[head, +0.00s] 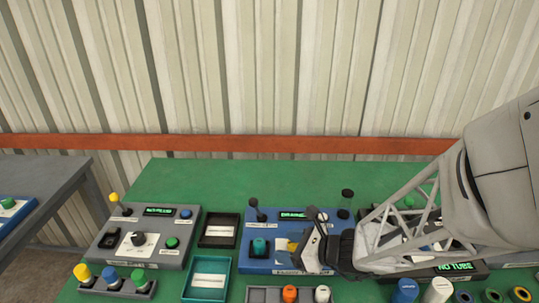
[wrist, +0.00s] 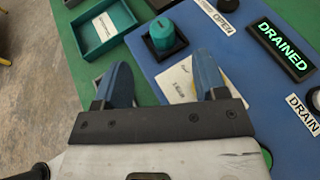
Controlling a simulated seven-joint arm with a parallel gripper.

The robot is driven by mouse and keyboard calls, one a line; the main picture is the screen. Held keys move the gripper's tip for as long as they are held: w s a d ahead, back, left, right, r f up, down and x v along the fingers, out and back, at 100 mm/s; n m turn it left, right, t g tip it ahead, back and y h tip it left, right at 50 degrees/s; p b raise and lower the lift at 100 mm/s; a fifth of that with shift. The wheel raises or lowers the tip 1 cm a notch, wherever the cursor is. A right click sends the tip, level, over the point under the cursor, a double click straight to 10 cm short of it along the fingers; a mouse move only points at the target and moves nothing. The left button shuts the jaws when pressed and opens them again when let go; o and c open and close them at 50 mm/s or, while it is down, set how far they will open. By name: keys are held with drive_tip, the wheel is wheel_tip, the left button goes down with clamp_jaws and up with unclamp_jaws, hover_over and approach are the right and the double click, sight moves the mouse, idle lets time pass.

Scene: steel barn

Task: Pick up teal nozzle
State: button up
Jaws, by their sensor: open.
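The teal nozzle (wrist: 162,33) is a short teal cylinder standing upright in a dark square holder on the blue panel. In the head view the nozzle (head: 259,245) sits at the left part of that panel (head: 258,266). My gripper (wrist: 162,68) is open, with its two blue fingers apart and nothing between them. In the wrist view the nozzle lies just beyond the fingertips, roughly centred between them, and not touched. In the head view my gripper (head: 305,247) is to the right of the nozzle, over the blue panel, partly hiding it.
A teal tray (head: 207,294) and a black tray (head: 218,244) stand left of the blue panel. A black-knobbed lever (head: 256,211) rises behind the nozzle. A grey panel (head: 140,240) is farther left. A rack with orange and white caps (head: 289,294) is in front.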

sight(263, 243)
drive_tip(key=shift+x, duration=1.3)
drive_tip(key=shift+a, duration=0.1)
drive_tip(key=shift+x, duration=2.5)
drive_tip(key=shift+f, duration=0.15)
drive_tip(key=c, duration=1)
